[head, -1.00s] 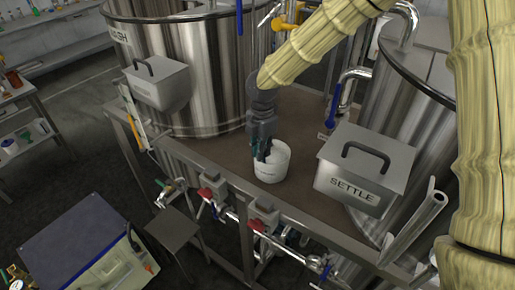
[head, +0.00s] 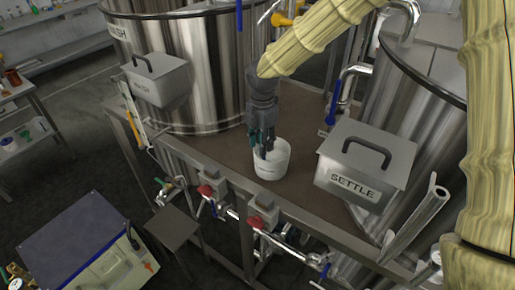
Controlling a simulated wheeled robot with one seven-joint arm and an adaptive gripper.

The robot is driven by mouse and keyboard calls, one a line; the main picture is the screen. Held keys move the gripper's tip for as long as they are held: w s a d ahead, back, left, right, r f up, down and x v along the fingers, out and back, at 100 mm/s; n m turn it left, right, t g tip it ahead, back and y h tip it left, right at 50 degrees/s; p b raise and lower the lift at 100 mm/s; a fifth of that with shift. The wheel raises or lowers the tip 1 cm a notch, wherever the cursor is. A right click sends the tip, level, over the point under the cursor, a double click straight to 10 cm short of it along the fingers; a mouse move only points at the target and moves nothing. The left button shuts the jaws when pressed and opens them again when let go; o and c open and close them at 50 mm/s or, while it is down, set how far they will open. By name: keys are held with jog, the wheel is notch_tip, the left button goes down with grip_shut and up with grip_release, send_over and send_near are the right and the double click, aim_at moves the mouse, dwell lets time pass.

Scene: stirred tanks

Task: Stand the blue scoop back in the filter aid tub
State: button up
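The white filter aid tub (head: 273,168) stands upright on the brown deck between the two steel tanks. My gripper (head: 263,149) points down at the tub's far left rim, with its fingertips at or just over the opening. Its two dark teal fingers show a gap between them and look open. I cannot make out a blue scoop for certain; the fingers and the tub wall hide part of the tub's inside.
A lidded SETTLE box (head: 366,170) stands close right of the tub, and another lidded box (head: 157,79) is at the left. Red-handled valves and pipes (head: 262,222) run along the deck's front edge. A tall tank (head: 190,65) rises behind my gripper.

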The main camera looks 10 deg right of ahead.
notch_tip(320, 180, up, 10)
jog(key=b, duration=0.3)
jog(key=shift+r, duration=0.1)
dwell(0.5)
